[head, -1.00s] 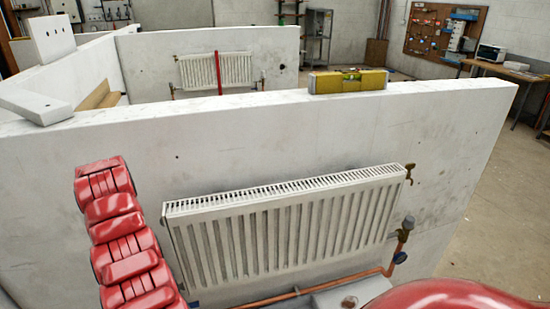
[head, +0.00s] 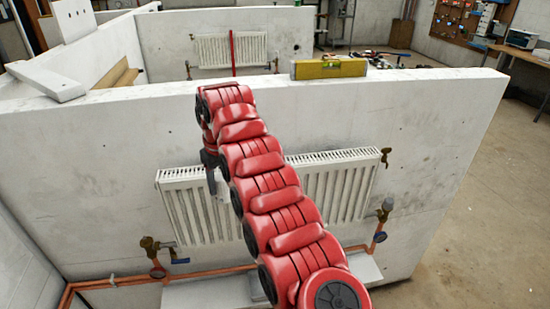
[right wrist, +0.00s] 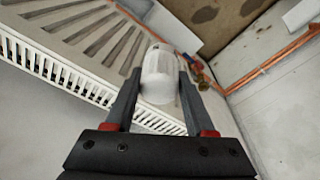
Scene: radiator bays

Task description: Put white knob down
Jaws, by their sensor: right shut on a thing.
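The white knob (right wrist: 158,75) is a pale ribbed cylinder between the two dark fingers of my right gripper (right wrist: 158,92) in the right wrist view. The fingers are shut on its sides. In the head view my right gripper (head: 212,186) hangs fingers down in front of the left half of the white radiator (head: 340,190). The knob is too small to make out surely there. The radiator's slotted top grille (right wrist: 85,85) also shows in the right wrist view. My left gripper is not in view.
A brass valve (head: 150,245) stands at the radiator's lower left, another (head: 385,208) at its lower right. Copper pipe (head: 130,281) runs below. A white shelf-like surface (head: 205,292) lies under the radiator, partly hidden by my arm. A yellow level (head: 330,68) rests on the wall top.

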